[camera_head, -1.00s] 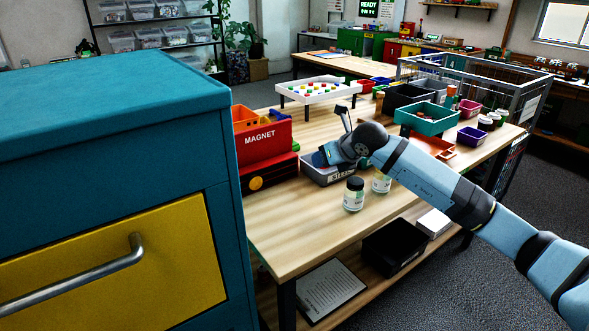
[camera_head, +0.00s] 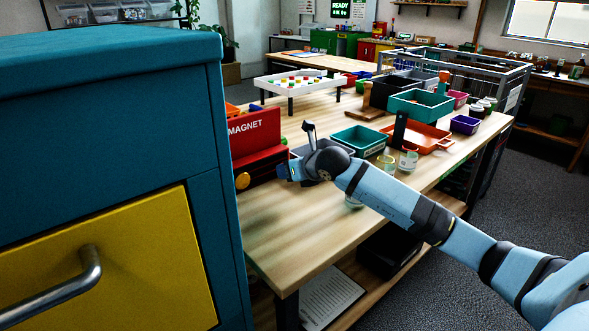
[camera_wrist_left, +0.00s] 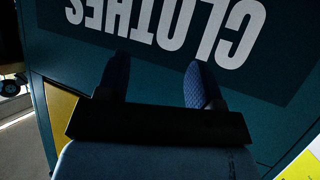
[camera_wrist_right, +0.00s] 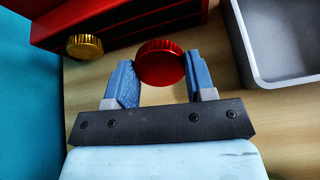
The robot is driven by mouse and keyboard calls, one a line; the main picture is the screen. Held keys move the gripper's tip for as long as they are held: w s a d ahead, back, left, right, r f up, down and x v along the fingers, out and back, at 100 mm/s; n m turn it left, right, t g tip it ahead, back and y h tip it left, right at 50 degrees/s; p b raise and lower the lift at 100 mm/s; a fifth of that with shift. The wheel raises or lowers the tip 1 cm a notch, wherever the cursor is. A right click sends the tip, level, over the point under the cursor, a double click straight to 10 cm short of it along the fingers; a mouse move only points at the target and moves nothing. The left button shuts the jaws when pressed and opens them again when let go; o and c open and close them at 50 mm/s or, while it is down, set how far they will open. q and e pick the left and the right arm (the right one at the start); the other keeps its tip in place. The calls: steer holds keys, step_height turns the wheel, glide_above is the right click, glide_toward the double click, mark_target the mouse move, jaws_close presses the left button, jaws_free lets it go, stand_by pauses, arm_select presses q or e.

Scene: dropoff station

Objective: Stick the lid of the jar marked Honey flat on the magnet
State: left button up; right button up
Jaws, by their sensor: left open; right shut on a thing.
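The red magnet (camera_head: 255,135), marked MAGNET, stands at the left of the table beside the teal cabinet. A gold ribbed lid (camera_wrist_right: 85,45) sits on the magnet's front. My right gripper (camera_wrist_right: 160,75) is shut on a red ribbed lid (camera_wrist_right: 160,62), held at its fingertips just in front of the magnet, apart from it. In the head view my right gripper (camera_head: 284,172) is beside the magnet and the lid is hidden. Jars (camera_head: 408,160) stand behind my right forearm; their labels are unreadable. My left gripper (camera_wrist_left: 152,85) is open and empty before a panel reading CLOTHES.
The teal cabinet (camera_head: 110,120) with a yellow drawer fills the left. A grey bin (camera_wrist_right: 275,45) is right of the right gripper. Teal trays (camera_head: 358,140), an orange tray (camera_head: 425,136) and a white raised tray (camera_head: 310,82) stand farther back. The table's front left is clear.

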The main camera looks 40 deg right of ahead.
mark_target(273, 168)
steer(key=shift+x, duration=1.3)
steer(key=shift+w+f+b, duration=0.1)
steer(key=shift+w+b, duration=0.35)
steer(key=shift+w, duration=0.25)
arm_select(q)
steer(key=shift+w+d+r, duration=0.1)
arm_select(e)
steer(key=shift+w+a, duration=0.15)
steer(key=shift+w, duration=0.35)
arm_select(q)
steer(key=shift+f, duration=0.35)
arm_select(e)
steer(key=shift+w, duration=0.15)
arm_select(q)
steer(key=shift+r, duration=0.2)
arm_select(e)
steer(key=o, duration=1)
arm_select(q)
steer(key=shift+f, duration=0.15)
